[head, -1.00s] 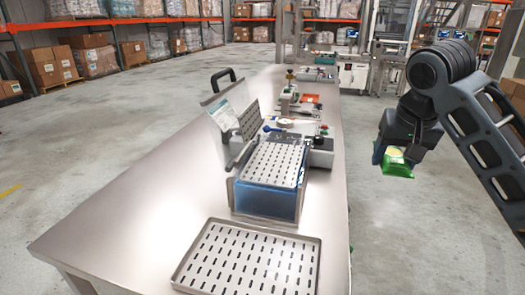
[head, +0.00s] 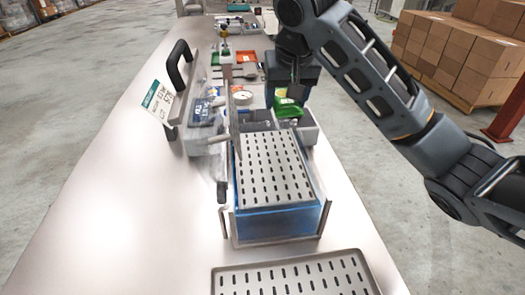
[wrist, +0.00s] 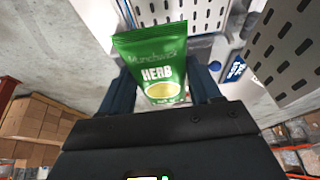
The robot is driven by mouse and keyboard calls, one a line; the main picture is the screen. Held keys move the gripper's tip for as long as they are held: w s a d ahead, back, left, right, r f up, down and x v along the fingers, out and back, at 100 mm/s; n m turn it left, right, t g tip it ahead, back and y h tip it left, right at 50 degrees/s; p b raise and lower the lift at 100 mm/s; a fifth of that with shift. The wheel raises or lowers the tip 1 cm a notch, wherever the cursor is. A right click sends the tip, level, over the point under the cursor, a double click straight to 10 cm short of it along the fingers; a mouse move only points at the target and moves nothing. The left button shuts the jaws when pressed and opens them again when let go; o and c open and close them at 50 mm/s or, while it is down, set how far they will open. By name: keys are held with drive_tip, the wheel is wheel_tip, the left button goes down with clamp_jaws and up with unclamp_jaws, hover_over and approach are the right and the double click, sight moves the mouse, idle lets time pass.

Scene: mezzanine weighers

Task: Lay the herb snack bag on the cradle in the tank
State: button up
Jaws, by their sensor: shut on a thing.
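The herb snack bag is green with a pale yellow picture and shows clearly in the wrist view (wrist: 152,52). My gripper (wrist: 161,78) is shut on its lower part, one finger on each side. In the head view the bag (head: 288,108) hangs just beyond the far end of the tank, partly behind my gripper (head: 284,94). The cradle (head: 268,168) is a slotted metal plate, bare, at the top of the tank (head: 275,224), which holds blue liquid. The bag is not over the middle of the cradle.
A slotted tray (head: 294,276) lies in front. The bench's left side is clear.

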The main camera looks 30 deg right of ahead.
drive_tip(key=p, duration=0.1)
hover_over(270, 164)
drive_tip(key=s, duration=0.1)
wheel_tip(270, 164, down, 5)
drive_tip(key=shift+s+a+f, duration=0.1)
drive_tip(key=shift+s+a, duration=0.05)
drive_tip(key=shift+s+f+p, duration=0.1)
drive_tip(key=shift+f+p, duration=0.25)
drive_tip(key=shift+f, duration=1.7)
drive_tip(key=shift+f, duration=0.15)
drive_tip(key=o, duration=1)
drive_tip(key=shift+o, duration=0.2)
drive_tip(key=shift+r, duration=0.2)
drive_tip(key=p+v, duration=0.2)
drive_tip(key=v, duration=1)
drive_tip(key=shift+p, duration=0.3)
drive_tip(key=shift+a, duration=0.1)
